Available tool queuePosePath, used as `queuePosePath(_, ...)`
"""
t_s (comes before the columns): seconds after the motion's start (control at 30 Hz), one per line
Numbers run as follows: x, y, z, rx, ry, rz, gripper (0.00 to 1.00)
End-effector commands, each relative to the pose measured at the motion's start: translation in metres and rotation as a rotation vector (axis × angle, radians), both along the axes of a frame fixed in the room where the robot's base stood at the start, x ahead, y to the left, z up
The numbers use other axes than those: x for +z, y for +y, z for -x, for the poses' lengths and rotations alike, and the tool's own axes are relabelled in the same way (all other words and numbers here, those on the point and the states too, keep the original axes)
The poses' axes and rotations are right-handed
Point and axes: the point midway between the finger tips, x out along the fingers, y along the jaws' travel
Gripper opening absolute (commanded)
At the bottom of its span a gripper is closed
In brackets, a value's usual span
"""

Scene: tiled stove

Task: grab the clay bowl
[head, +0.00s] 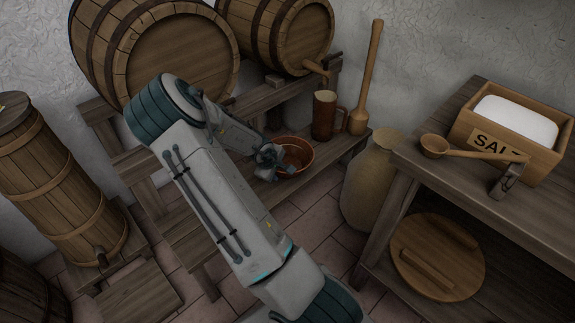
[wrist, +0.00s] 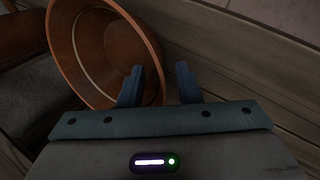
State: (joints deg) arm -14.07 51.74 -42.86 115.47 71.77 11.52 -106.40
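The clay bowl (head: 299,153), reddish brown and round, sits on the lower shelf of the wooden barrel rack. In the wrist view, the bowl (wrist: 92,28) fills the upper left, with its open inside showing. My gripper (head: 275,160) is at the bowl's left side in the head view and covers part of it. In the wrist view my gripper (wrist: 161,84) has its two fingers apart. The left finger overlaps the bowl's inside and the right finger is outside the rim. The rim passes between them with gaps visible; contact cannot be told.
A wooden mug (head: 324,116) and a wooden masher (head: 365,80) stand behind the bowl to the right. Barrels (head: 180,60) lie on the rack above. A tall clay jar (head: 371,185) stands to the right, beside a table with a salt box (head: 490,140) and a wooden ladle (head: 434,145).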

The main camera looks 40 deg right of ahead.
Motion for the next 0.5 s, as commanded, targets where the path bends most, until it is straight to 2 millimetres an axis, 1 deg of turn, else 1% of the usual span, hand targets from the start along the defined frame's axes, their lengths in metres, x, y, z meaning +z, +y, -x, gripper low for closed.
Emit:
queuePosePath(0.03,-0.011,-0.005,-0.002,0.0,0.002,0.002,0.31)
queuePosePath(0.1,-0.019,-0.009,-0.005,0.0,0.002,0.001,0.31)
queuePosePath(0.2,-0.026,-0.013,-0.007,0.001,0.0,0.0,0.31)
queuePosePath(0.47,-0.027,-0.014,-0.008,0.001,0.0,0.0,0.31)
queuePosePath(0.5,-0.027,-0.014,-0.008,0.001,0.0,0.0,0.25)
